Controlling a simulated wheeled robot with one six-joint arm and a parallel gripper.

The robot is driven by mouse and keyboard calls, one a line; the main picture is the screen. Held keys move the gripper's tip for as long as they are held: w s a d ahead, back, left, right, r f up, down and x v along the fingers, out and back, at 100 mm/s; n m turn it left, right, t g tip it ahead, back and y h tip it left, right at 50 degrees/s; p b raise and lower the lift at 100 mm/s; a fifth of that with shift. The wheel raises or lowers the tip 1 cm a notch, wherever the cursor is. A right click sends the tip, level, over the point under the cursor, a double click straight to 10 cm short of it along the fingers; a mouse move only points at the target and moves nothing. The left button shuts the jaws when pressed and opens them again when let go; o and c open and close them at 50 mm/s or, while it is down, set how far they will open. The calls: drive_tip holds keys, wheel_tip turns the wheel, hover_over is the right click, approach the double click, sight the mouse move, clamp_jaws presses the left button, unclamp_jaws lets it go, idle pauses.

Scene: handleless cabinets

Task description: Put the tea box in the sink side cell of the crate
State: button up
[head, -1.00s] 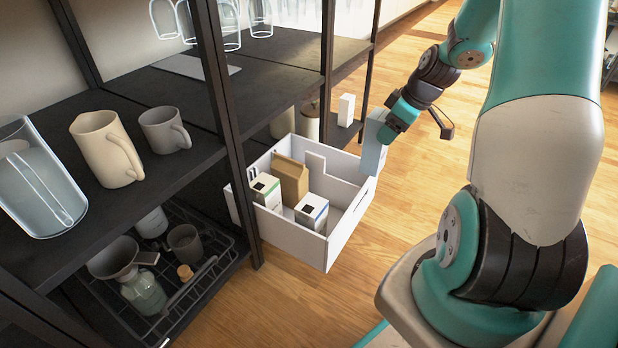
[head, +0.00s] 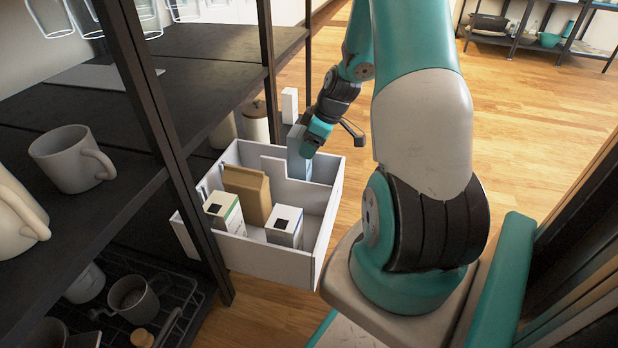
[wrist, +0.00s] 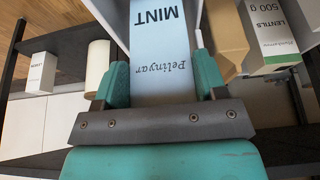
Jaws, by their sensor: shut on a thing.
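The tea box (head: 298,158) is light blue and upright in the head view; the wrist view shows it (wrist: 160,45) with "Pelinyar MINT" on its face. My gripper (wrist: 162,80) is shut on it, a teal finger on each side. In the head view my gripper (head: 312,143) is at the far right part of the white crate (head: 322,208). The tea box overlaps the crate's far cell; I cannot tell how far its lower end is inside. A white divider (head: 272,168) stands left of the box.
A white box (head: 290,105) and a canister (head: 255,122) stand behind the crate. A dark shelf unit (head: 150,90) is at left; open wooden floor is beyond.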

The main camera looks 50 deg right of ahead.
sight(310, 169)
wheel_tip(310, 169, down, 8)
drive_tip(key=b, duration=0.4)
drive_tip(key=shift+r, duration=0.3)
drive_tip(key=o, duration=0.9)
drive_tip(key=shift+c, duration=0.2)
